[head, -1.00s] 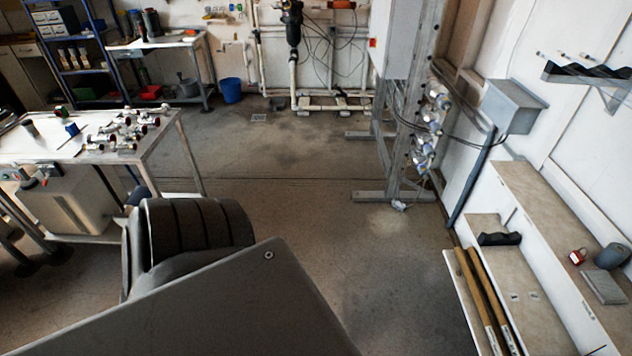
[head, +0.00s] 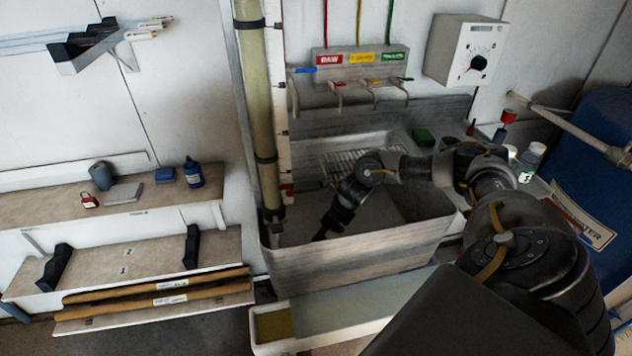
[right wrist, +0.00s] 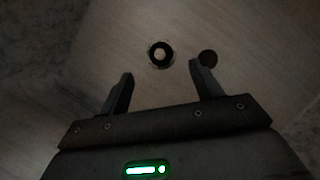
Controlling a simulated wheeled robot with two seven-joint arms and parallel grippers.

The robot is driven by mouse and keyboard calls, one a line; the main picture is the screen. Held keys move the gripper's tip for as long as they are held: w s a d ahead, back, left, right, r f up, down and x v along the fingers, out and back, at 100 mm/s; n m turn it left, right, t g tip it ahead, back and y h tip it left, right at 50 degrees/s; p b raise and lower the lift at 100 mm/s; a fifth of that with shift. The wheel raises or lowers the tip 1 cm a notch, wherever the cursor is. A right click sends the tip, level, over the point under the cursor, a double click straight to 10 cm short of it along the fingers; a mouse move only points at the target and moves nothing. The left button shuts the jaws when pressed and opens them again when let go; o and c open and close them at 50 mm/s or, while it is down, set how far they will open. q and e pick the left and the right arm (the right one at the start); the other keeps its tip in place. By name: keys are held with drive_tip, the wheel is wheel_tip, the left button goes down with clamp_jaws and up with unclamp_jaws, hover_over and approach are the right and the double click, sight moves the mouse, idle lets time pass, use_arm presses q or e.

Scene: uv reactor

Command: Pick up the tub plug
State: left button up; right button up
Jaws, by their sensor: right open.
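In the right wrist view, a small dark round disc (right wrist: 207,58), which looks like the tub plug, lies on the tub floor just beyond my right fingertip on the right. A dark ring with a pale centre (right wrist: 160,54), probably the drain, lies ahead of the gap between the fingers. My right gripper (right wrist: 161,76) is open with nothing between its fingers. In the head view my right arm reaches down into the grey tub (head: 350,262), with the right gripper (head: 322,233) low inside it. The plug is hidden there. My left gripper is in neither current view.
The tub walls surround the right gripper. Taps (head: 372,84) and a wire rack (head: 350,162) are at the tub's back. A clear upright pipe (head: 254,100) stands at its left. A blue barrel (head: 600,150) stands at the right, shelves (head: 110,204) at the left.

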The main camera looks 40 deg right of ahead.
drive_tip(key=shift+x, duration=1.6)
drive_tip(key=x, duration=0.4)
drive_tip(key=shift+s+f+p, duration=0.15)
drive_tip(key=shift+f+p, duration=0.15)
drive_tip(key=shift+f, duration=0.3)
use_arm(q)
drive_tip(key=shift+s+d+r, duration=0.1)
drive_tip(key=shift+d+r, duration=0.15)
drive_tip(key=shift+d, duration=0.05)
use_arm(e)
drive_tip(key=shift+c, duration=0.3)
drive_tip(key=c, duration=1)
drive_tip(key=shift+r, duration=0.15)
